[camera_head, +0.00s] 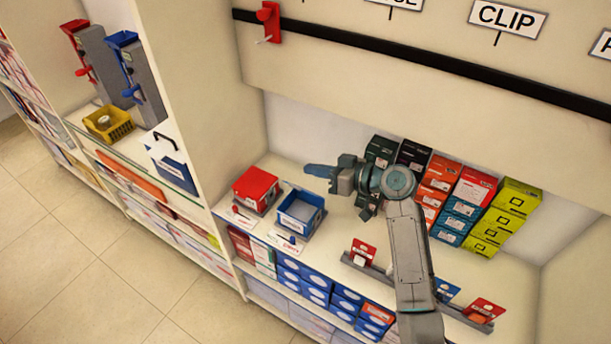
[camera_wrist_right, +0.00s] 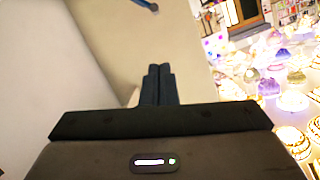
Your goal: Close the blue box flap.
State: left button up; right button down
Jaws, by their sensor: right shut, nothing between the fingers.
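The blue box (camera_head: 301,212) stands on the white shelf counter (camera_head: 335,235) in the head view. Its top is open and its pale inside shows; I cannot clearly make out the flap. A red box (camera_head: 256,188) with its top covered stands just left of it. My right gripper (camera_head: 311,170) reaches in from the right and points left, behind and above the blue box in the picture, apart from it. Its fingers are shut and empty; they show together in the right wrist view (camera_wrist_right: 158,72). The blue box is not seen in that view. My left gripper is not in view.
A rail with small cards (camera_head: 363,252) runs along the counter front. A side panel (camera_head: 205,100) rises left of the boxes. A black bar (camera_head: 400,60) crosses above.

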jog(key=shift+r+p+x, duration=0.25)
jog(key=shift+p+x, duration=0.05)
jog(key=shift+x, duration=0.75)
jog(key=f, duration=0.1)
jog(key=f+p, duration=0.1)
jog(key=shift+s+a+f, duration=0.3)
jog(key=shift+a+f, duration=0.05)
pick_arm(q)
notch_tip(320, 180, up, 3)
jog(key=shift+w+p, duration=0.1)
jog(key=shift+p, duration=0.2)
pick_arm(e)
jog(key=shift+s+a+f, duration=0.1)
jog(key=shift+s+f, duration=0.1)
jog(key=shift+f, duration=0.65)
